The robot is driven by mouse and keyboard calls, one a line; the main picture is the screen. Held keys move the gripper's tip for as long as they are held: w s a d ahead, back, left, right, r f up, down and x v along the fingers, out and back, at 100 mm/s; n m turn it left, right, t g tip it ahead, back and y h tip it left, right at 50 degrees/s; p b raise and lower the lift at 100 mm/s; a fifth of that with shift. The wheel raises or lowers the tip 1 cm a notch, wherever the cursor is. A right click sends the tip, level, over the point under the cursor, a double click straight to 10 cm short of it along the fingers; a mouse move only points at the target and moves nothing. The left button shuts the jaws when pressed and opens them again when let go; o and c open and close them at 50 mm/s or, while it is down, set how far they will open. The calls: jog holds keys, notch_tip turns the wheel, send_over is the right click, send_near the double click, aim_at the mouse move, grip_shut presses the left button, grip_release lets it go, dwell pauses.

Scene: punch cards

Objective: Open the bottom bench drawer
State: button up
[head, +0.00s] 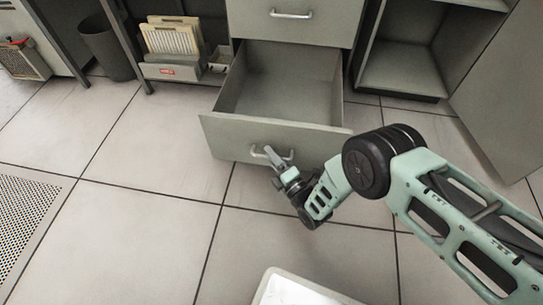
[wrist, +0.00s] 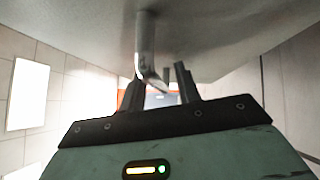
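The bottom bench drawer (head: 228,137) is pulled well out, and its empty inside shows in the head view. Its bar handle (head: 257,151) is on the front panel; it also shows in the wrist view (wrist: 146,45), close to the fingers. My gripper (head: 280,160) is at the right part of this handle. In the wrist view its two fingers (wrist: 160,88) stand apart, with a gap visible between them and the handle's end reaching toward that gap. Whether a finger touches the handle is unclear.
A closed drawer (head: 290,30) with its own handle is above. An open cabinet compartment (head: 400,70) is at right. A file holder (head: 172,45) and a dark bin (head: 105,50) stand at left. The tiled floor (head: 150,215) in front is mostly clear.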

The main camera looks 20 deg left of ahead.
jog(key=p+v, duration=0.3)
jog(key=v, duration=0.4)
jog(key=shift+d, duration=0.2)
jog(key=shift+s, duration=0.15)
dwell(0.5)
